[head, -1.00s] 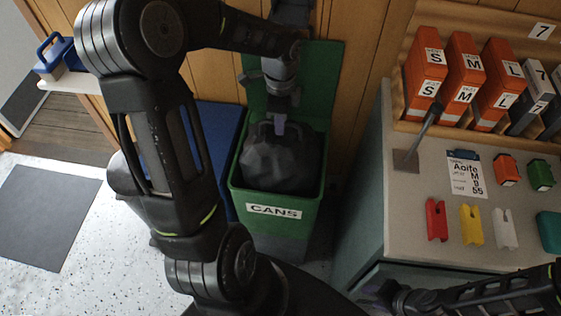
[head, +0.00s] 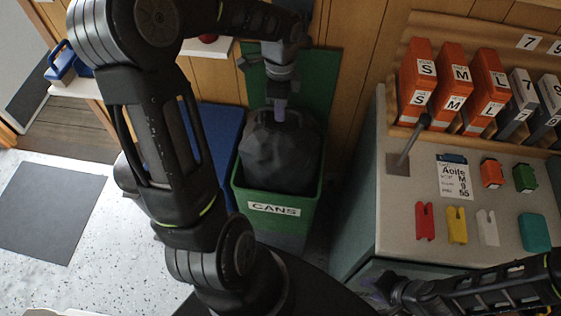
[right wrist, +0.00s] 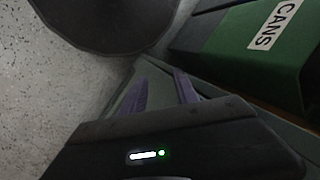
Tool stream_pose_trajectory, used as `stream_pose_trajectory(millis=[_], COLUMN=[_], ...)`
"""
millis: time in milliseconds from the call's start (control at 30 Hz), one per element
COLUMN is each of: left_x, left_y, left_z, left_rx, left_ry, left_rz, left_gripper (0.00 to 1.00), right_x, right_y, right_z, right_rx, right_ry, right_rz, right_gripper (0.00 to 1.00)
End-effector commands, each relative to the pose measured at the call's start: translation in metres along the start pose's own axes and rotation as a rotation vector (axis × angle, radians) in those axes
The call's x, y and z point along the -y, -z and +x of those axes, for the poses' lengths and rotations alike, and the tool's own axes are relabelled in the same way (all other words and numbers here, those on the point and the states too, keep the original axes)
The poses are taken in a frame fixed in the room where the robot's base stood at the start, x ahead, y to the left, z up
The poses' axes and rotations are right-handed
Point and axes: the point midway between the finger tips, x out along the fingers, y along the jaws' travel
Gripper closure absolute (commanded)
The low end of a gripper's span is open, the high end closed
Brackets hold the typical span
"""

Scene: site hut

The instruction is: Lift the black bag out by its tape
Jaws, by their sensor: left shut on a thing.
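The black bag (head: 280,160) is in the green bin labelled CANS (head: 290,212), in the head view. Its top bulges up around the bin's rim and its lower part is hidden by the front wall. My left gripper (head: 280,112) points down, shut at the top of the bag; the tape itself is mostly hidden by the fingers. My right gripper (head: 372,292) is low at the front, beside the bench. In the right wrist view its fingers (right wrist: 163,92) are apart with nothing between them, and the green bin (right wrist: 240,65) shows beyond.
The bin's green lid (head: 322,85) stands open behind it. A blue panel (head: 222,140) stands left of the bin. The bench (head: 400,205) on the right holds orange binders (head: 455,80), a clipboard (head: 454,182) and small coloured pieces.

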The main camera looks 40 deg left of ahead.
Motion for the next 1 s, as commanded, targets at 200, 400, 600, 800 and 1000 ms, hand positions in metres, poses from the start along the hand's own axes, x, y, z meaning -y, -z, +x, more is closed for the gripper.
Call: stream_pose_trajectory(millis=[200,400,600,800,1000], left_x=[0.001,0.001,0.001,0.001,0.001], left_y=[0.000,0.000,0.000,0.000,0.000], left_z=[-0.001,-0.005,-0.021,-0.037,-0.054], left_rx=[0.000,0.000,0.000,0.000,0.000], left_ry=[0.002,0.002,0.003,0.002,0.003], left_rz=[0.000,0.000,0.001,0.001,0.000], left_gripper=[1.00,1.00,1.00,1.00,1.00], right_x=[0.000,0.001,0.004,0.007,0.010], right_y=[0.000,0.000,-0.002,-0.003,-0.004], right_z=[0.000,-0.003,-0.014,-0.026,-0.037], right_rx=[0.000,0.001,0.004,0.008,0.012], right_ry=[0.000,-0.001,-0.004,-0.008,-0.012], right_rz=[0.000,0.001,0.003,0.006,0.009], right_gripper=[0.64,0.64,0.64,0.64,0.64])
